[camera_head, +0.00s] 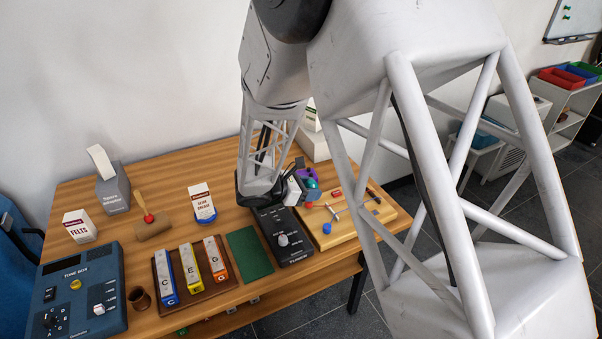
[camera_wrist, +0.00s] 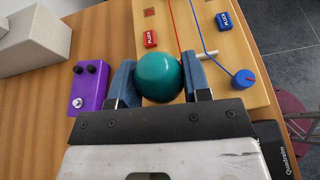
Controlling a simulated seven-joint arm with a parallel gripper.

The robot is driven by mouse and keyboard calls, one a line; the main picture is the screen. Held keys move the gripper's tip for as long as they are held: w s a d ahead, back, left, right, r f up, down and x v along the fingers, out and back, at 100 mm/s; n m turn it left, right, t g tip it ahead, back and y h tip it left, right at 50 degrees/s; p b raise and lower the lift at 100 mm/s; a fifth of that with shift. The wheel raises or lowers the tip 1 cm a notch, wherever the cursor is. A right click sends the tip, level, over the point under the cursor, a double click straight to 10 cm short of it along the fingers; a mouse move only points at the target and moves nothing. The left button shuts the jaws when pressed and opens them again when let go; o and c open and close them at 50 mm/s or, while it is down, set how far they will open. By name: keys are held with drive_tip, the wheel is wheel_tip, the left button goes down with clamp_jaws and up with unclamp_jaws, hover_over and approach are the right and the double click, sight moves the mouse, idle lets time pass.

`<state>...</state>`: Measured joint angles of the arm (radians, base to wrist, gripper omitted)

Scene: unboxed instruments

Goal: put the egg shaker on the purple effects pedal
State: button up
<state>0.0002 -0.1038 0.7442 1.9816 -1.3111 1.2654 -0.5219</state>
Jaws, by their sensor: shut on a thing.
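The egg shaker is a glossy teal egg (camera_wrist: 159,76), held between the two blue-grey fingers of my gripper (camera_wrist: 160,84) in the wrist view. In the head view the egg (camera_head: 311,183) is a small teal spot at the end of my gripper (camera_head: 304,184). The purple effects pedal (camera_wrist: 90,88) has two black knobs and a silver footswitch. It lies on the table left of my gripper in the wrist view, with its top bare. In the head view a purple part of it (camera_head: 314,172) shows just behind the egg, partly hidden.
A wooden string board (camera_head: 348,224) with red and blue pluck tags lies beside the pedal, under the egg in the wrist view. A black box with a knob (camera_head: 283,241) stands near my gripper. A pale box (camera_wrist: 32,38) stands beyond the pedal. Bare wood surrounds the pedal.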

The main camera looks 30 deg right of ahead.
idle(0.4)
drive_tip(key=w+d, duration=0.1)
drive_tip(key=w, duration=0.4)
drive_tip(key=w+d+f, duration=0.1)
drive_tip(key=w+d, duration=0.1)
drive_tip(key=w, duration=0.3)
drive_tip(key=w+d, duration=0.1)
drive_tip(key=w, duration=0.4)
drive_tip(key=shift+w+d+f, duration=0.15)
drive_tip(key=shift+d+f, duration=0.1)
drive_tip(key=shift+f, duration=1.75)
drive_tip(key=shift+f, duration=0.15)
drive_tip(key=o, duration=0.9)
drive_tip(key=v, duration=1.2)
drive_tip(key=shift+r, duration=0.2)
